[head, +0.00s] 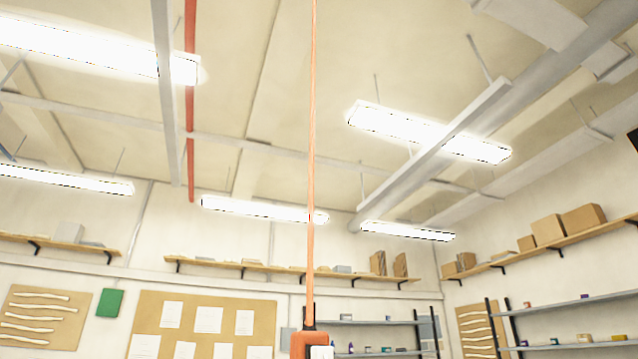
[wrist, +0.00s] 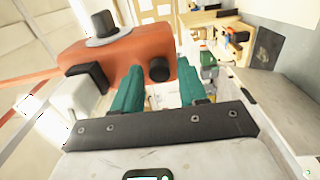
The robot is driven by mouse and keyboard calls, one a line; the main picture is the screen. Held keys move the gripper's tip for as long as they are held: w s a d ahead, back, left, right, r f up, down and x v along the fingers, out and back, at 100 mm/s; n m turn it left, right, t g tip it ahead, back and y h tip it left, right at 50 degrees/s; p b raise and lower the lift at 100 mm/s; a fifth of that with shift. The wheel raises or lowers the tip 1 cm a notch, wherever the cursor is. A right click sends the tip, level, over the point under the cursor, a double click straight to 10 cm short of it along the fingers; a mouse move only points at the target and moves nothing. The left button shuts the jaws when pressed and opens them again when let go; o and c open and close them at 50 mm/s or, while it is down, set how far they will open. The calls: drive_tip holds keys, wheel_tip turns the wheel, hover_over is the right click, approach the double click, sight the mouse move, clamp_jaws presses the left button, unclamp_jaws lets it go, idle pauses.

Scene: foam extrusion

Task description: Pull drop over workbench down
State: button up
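The drop is an orange body (head: 311,343) on a long orange cord (head: 312,150) that hangs from above in the head view. Only its top shows there, at the bottom edge, with a white part beside it. In the wrist view the orange body (wrist: 122,55) is large and close, with black knobs and a black bracket. My gripper (wrist: 160,80) has two teal fingers spread apart, close to the drop's end. A black knob shows between the fingertips. The left finger overlaps the orange body. Contact cannot be told. The workbench cannot be made out clearly.
Ceiling lamps (head: 430,131) and beams are overhead. Wall shelves with boxes (head: 548,229) and pinboards (head: 205,318) line the far walls. In the wrist view a grey-beige surface (wrist: 275,100) lies at the right. The air around the cord looks clear.

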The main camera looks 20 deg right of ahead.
drive_tip(key=shift+o, duration=1.1)
drive_tip(key=shift+s+a+b, duration=0.1)
drive_tip(key=shift+s+b, duration=0.35)
drive_tip(key=shift+s, duration=2.05)
